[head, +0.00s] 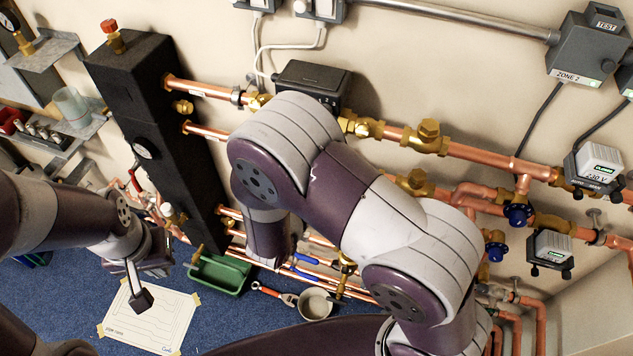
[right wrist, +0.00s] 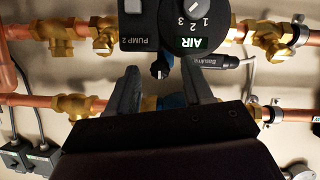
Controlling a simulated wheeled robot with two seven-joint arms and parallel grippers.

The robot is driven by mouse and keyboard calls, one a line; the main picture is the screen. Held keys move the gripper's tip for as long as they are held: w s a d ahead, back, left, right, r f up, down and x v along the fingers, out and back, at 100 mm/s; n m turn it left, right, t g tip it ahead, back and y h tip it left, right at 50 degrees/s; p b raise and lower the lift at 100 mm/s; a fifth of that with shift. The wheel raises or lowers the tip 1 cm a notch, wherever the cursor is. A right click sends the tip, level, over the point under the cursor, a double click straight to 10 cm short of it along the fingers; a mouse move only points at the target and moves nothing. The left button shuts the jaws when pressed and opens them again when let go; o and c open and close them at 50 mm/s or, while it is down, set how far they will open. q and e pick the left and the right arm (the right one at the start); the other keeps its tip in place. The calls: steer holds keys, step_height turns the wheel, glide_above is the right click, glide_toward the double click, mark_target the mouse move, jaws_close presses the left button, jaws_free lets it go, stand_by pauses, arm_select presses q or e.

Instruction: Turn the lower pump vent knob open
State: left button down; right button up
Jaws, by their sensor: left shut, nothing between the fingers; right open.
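Whether the knob is open or closed I cannot tell. In the head view my right arm hides this spot. My left gripper (head: 140,298) is shut and empty above the paper sheet.
Copper pipes with brass fittings (head: 428,137) run along the wall; a black pump box (head: 315,82) sits on the upper pipe. A tall black separator (head: 150,120) stands left. A green tray (head: 218,274) and a paper sheet (head: 160,325) lie on the blue floor.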

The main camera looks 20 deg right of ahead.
steer(key=shift+c, duration=0.4)
jaws_close()
steer(key=shift+s+d+m+t+y+b, duration=0.15)
steer(key=shift+m+t+y+b, duration=0.45)
steer(key=shift+m+b, duration=0.65)
steer(key=shift+s+d+m+t+y+b, duration=0.1)
steer(key=shift+m+t+y+b, duration=0.45)
steer(key=shift+m+b, duration=0.7)
steer(key=shift+y, duration=0.35)
steer(key=shift+o, duration=0.4)
jaws_free()
